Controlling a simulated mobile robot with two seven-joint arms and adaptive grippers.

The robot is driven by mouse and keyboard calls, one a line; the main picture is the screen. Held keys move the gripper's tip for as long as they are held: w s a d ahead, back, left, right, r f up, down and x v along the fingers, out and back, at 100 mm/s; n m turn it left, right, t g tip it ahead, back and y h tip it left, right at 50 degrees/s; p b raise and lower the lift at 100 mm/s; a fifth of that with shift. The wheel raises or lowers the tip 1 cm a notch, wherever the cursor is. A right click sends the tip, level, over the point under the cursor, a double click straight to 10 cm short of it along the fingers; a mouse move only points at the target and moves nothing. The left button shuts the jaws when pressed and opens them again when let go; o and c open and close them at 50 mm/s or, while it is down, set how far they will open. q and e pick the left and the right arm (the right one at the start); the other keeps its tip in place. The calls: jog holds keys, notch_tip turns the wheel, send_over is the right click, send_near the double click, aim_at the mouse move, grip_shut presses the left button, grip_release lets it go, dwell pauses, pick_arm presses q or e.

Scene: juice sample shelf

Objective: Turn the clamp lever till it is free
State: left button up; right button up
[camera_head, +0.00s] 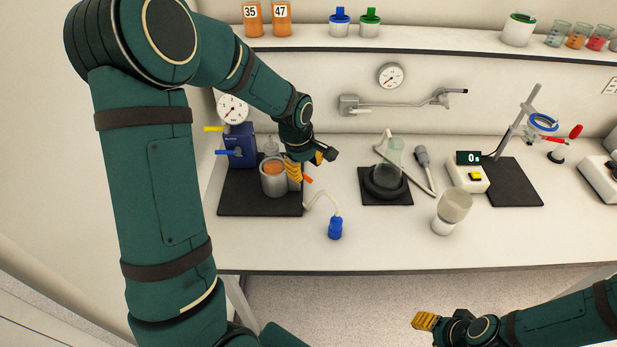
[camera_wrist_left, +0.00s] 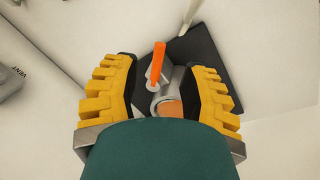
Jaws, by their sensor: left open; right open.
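The orange clamp lever (camera_wrist_left: 157,62) stands out from a grey clamp fitting (camera_wrist_left: 154,78) in the left wrist view. In the head view only its orange end (camera_head: 308,180) shows, just below my left gripper (camera_head: 306,166). The grey metal vessel (camera_head: 273,183) with orange juice stands beside it on a black mat. My left gripper is open above the lever, one yellow finger on each side of it in the wrist view; I see no contact. My right gripper (camera_head: 428,324) is open and empty at the bottom right, away from the bench.
A blue pump unit (camera_head: 238,147) with a gauge stands left of the vessel. A tube runs right to a blue cap (camera_head: 335,228). A flask (camera_head: 388,175) on a black mat and a beaker (camera_head: 452,212) stand further right. The bench front is mostly clear.

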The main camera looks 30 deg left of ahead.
aim_at(309, 179)
pick_arm(q)
jog(key=f, duration=0.2)
jog(key=w+f, duration=0.1)
jog(key=f, duration=0.1)
jog(key=shift+d+f, duration=0.1)
jog(key=shift+f, duration=0.3)
grip_shut()
jog(key=shift+s, duration=0.1)
